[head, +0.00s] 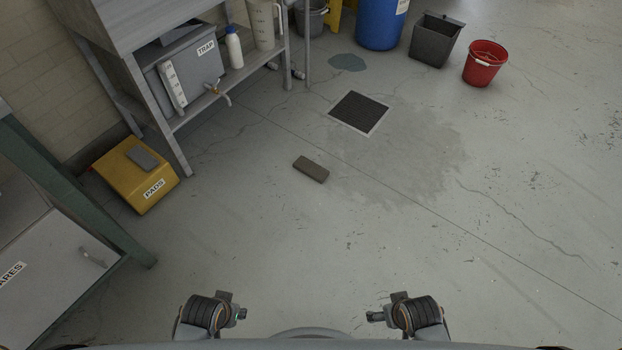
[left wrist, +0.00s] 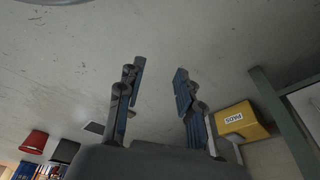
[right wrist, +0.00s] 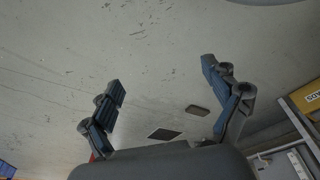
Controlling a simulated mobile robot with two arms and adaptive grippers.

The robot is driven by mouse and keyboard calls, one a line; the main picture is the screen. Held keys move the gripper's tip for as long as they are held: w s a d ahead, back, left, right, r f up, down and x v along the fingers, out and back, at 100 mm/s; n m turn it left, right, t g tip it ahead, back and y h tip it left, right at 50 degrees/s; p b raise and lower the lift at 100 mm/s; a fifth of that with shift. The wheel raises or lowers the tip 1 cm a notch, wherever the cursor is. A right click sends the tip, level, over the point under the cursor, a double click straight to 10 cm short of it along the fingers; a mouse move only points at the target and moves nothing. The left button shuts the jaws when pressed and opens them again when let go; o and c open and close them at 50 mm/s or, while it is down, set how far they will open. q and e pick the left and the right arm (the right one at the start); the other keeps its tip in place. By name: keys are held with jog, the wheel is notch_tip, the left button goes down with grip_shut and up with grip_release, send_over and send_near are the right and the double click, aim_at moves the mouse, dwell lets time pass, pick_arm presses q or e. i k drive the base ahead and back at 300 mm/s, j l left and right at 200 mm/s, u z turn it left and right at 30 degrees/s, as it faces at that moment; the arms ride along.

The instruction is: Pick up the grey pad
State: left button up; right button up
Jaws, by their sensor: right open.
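A flat grey pad (head: 143,157) lies on top of a yellow box (head: 147,195) labelled PADS, on the floor at the left. A brownish-grey block (head: 311,169) lies on the open floor near the middle; it also shows in the right wrist view (right wrist: 197,110). My left gripper (left wrist: 160,68) is open and empty. My right gripper (right wrist: 160,74) is open and empty. Both are well away from the pad and the block.
A steel bench (head: 183,159) with a TRAP tank (head: 190,70) stands behind the yellow box. A green-framed cabinet (head: 60,262) is at lower left. A floor drain (head: 359,113), blue drum (head: 381,22), grey bin (head: 434,42) and red bucket (head: 485,63) are farther back. The middle floor is mostly clear.

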aim_at(139, 156)
jog(key=u, duration=1.3)
